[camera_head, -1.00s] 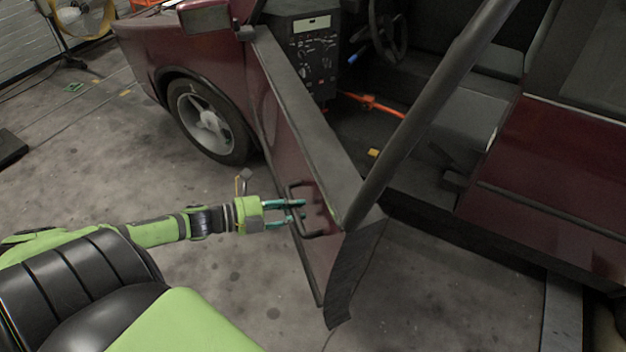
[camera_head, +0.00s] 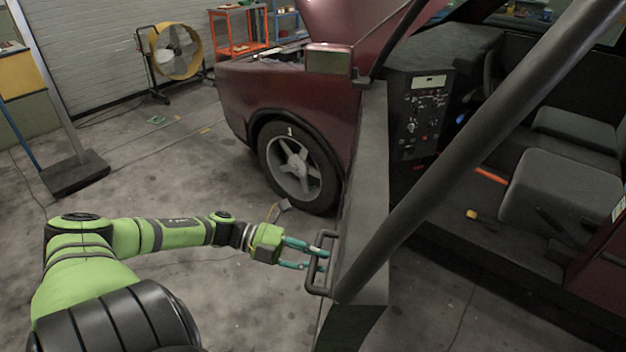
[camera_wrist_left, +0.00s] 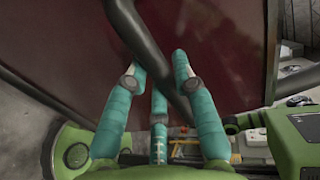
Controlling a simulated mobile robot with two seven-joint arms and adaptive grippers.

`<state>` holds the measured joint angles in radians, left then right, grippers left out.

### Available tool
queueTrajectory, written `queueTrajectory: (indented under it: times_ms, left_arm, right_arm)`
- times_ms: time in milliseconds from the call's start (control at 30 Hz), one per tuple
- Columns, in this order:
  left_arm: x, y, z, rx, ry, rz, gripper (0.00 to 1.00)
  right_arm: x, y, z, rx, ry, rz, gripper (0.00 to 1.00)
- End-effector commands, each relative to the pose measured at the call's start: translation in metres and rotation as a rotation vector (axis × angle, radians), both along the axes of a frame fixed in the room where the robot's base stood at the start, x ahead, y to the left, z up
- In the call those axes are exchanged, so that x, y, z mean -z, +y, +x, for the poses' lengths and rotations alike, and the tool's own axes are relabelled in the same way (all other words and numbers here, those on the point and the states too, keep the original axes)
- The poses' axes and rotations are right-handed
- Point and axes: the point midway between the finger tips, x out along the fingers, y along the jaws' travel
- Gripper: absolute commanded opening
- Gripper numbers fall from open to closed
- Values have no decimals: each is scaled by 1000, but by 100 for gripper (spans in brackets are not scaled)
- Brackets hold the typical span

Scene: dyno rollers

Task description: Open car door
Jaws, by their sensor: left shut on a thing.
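The dark red car's door (camera_head: 362,190) stands swung open, its inner side and thick slanted frame bar facing me in the head view. A dark loop handle (camera_head: 320,268) sticks out from the door's outer face. My left gripper (camera_head: 318,260) is shut on this handle, its teal fingers reaching in from the left. In the left wrist view, the teal fingers (camera_wrist_left: 158,80) straddle the dark handle bar (camera_wrist_left: 140,35) in front of the dark red door panel (camera_wrist_left: 60,40). My right gripper is not in view.
The car's front wheel (camera_head: 297,165) stands just beyond the door. The cabin with a grey seat (camera_head: 565,195) is exposed on the right. A yellow fan (camera_head: 175,52) and an orange shelf (camera_head: 238,32) stand at the back. The floor left of the door is clear.

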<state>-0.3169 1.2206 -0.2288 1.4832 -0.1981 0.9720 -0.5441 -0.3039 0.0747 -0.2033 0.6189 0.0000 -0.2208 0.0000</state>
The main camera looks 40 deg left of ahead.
Motion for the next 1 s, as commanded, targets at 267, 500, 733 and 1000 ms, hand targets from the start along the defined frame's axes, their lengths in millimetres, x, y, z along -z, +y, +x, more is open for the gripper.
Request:
queueTrajectory:
  times_ms: [267,500,733,1000]
  left_arm:
    - [3,1,0,13,6,4,0]
    - [2,1,0,13,4,3,0]
    - [1,1,1,13,2,2,51]
    - [0,3,0,11,1,3,51]
  right_arm:
    - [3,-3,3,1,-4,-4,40]
    - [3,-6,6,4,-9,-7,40]
    - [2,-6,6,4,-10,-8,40]
    - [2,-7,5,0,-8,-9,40]
